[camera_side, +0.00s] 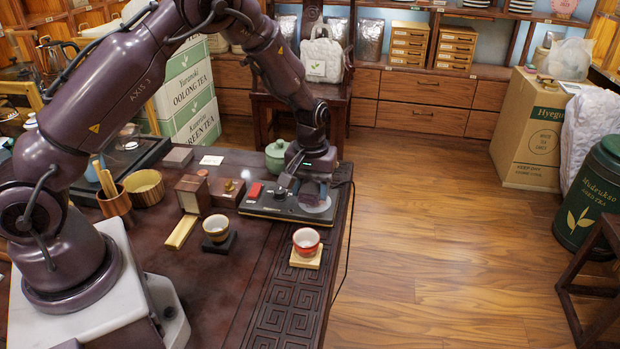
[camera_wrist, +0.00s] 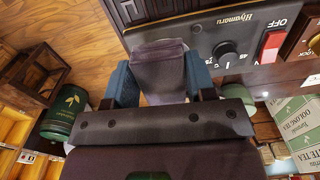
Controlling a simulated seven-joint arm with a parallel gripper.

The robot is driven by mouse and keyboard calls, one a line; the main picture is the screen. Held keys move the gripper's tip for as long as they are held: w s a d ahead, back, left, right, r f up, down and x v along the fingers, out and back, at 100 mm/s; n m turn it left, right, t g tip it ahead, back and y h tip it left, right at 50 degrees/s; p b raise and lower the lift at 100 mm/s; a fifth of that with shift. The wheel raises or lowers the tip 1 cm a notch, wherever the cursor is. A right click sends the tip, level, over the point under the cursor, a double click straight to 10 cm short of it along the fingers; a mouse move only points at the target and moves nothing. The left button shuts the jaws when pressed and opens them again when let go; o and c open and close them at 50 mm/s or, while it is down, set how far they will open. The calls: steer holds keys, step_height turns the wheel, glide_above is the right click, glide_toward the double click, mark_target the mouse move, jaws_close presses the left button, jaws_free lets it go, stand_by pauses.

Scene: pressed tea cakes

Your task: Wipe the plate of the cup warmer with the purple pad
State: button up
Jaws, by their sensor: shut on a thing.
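The cup warmer (camera_side: 270,208) is a flat dark unit with a red switch, near the table's far right edge. Its round, pale plate (camera_side: 316,206) is at its right end, under my gripper (camera_side: 305,185). In the wrist view the warmer's front panel (camera_wrist: 205,30) shows a dial and a red switch marked OFF. My gripper (camera_wrist: 160,82) is shut on the dull purple pad (camera_wrist: 160,75), which sits between the two blue fingers. The pad is at the plate and hides most of it in the wrist view. I cannot tell whether it touches the plate.
A red and gold cup (camera_side: 306,240) stands on a wooden coaster, and another cup (camera_side: 216,228) on a dark one. A small wooden box (camera_side: 193,194) and a green lidded pot (camera_side: 277,155) are near the warmer. A cable hangs over the table's right edge.

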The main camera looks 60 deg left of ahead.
mark_target(312, 209)
step_height(312, 209, down, 3)
steer(key=shift+f, duration=0.15)
steer(key=shift+w+a+f, duration=0.3)
steer(key=shift+a+f, duration=0.05)
steer(key=shift+f, duration=0.15)
steer(key=shift+c, duration=0.2)
steer(key=shift+w+a+f, duration=0.2)
steer(key=shift+w+a, duration=1.9)
steer(key=s+d, duration=0.4)
steer(key=shift+s+d, duration=0.3)
steer(key=shift+d, duration=0.05)
steer(key=shift+s+d+r, duration=0.1)
steer(key=shift+r, duration=3.95)
